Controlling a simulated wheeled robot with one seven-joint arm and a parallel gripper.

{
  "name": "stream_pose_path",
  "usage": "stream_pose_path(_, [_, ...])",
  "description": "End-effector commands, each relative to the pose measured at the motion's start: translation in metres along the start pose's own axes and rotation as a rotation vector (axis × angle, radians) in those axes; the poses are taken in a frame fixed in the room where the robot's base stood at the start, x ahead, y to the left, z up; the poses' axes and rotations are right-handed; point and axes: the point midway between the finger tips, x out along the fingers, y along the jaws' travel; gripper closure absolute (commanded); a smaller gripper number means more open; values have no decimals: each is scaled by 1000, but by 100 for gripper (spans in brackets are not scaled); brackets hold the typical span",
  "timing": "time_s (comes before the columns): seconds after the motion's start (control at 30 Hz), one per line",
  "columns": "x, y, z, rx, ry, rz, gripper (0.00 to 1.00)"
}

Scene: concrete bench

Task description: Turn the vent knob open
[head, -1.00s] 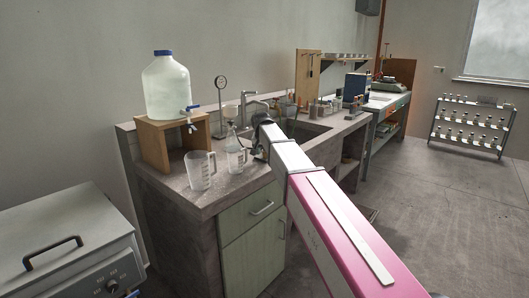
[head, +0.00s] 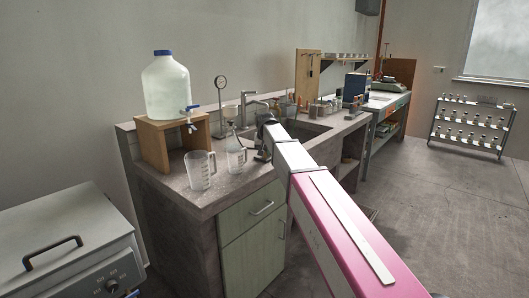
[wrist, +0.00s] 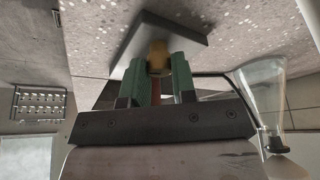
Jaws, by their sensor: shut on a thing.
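In the wrist view my gripper (wrist: 156,66) has its two green fingers closed on a brass-coloured piece, which I take to be the vent knob (wrist: 158,50). The knob sits against a dark flat base (wrist: 182,32) on the speckled bench. Most of the knob is hidden between the fingers, so its turn angle cannot be read. In the head view my gripper (head: 266,121) is over the bench near the sink, mostly hidden by my arm. The knob itself cannot be made out there.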

Motion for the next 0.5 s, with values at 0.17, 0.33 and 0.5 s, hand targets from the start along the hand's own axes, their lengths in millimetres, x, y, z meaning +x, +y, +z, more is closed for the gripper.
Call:
stream_pose_path(0.17, [0, 2, 0, -152, 0, -64, 98])
stream_pose_path(0.33, [0, 3, -1, -301, 0, -126, 98])
stream_pose_path(0.5, [0, 4, -1, -441, 1, -184, 98])
